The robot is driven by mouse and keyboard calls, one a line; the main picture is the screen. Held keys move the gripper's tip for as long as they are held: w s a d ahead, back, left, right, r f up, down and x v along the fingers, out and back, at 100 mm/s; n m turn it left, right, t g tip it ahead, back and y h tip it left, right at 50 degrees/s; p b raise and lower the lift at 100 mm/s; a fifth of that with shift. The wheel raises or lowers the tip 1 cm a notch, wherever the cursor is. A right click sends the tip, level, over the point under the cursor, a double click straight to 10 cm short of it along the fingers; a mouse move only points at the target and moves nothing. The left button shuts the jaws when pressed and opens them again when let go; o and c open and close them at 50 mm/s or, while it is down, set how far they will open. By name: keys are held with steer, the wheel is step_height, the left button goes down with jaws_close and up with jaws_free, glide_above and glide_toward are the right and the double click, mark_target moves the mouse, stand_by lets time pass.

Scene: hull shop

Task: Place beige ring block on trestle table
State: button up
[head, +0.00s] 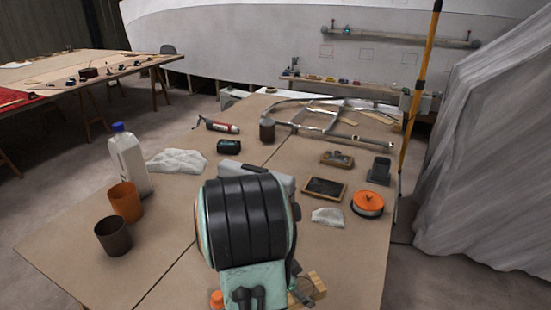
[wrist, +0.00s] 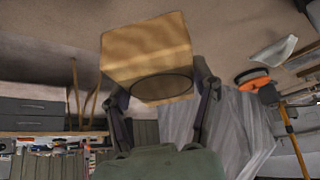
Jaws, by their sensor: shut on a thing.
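The beige ring block (wrist: 146,52) is a wooden-looking block with a round dark opening, seen in the wrist view. My gripper (wrist: 160,90) is shut on it, one dark finger on each side. In the head view, only part of the block (head: 314,286) shows at the bottom, beside my arm, which hides the rest and most of my gripper. The block appears over the near part of the large tan table (head: 70,245); whether it touches the top cannot be told. A second table (head: 125,68) on visible trestle legs stands at the far left.
Near my arm on the large table are an orange round tin (head: 367,204), a grey rag (head: 328,217), a dark tray (head: 324,189), an orange cup (head: 125,202), a dark cup (head: 113,236) and a white bottle (head: 129,160). The table's left front is clear.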

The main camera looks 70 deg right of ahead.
steer(key=shift+s+d+m, duration=0.15)
steer(key=shift+s+m, duration=0.05)
steer(key=shift+s, duration=0.35)
steer(key=shift+s+d+m, duration=0.15)
steer(key=shift+s+m, duration=0.05)
steer(key=shift+s, duration=0.3)
steer(key=shift+d, duration=0.1)
steer(key=w+d+f, duration=0.1)
steer(key=d+f, duration=0.2)
steer(key=d, duration=0.1)
steer(key=w+d+f, duration=0.1)
steer(key=d+f, duration=0.2)
steer(key=d, duration=0.1)
steer(key=d+f, duration=0.3)
steer(key=d, duration=0.2)
steer(key=shift+w+f, duration=0.2)
steer(key=shift+w, duration=0.2)
steer(key=shift+d+f, duration=0.15)
steer(key=shift+f, duration=0.75)
steer(key=shift+d+f, duration=0.1)
steer(key=shift+f, duration=0.8)
steer(key=shift+f, duration=0.15)
steer(key=o, duration=1.2)
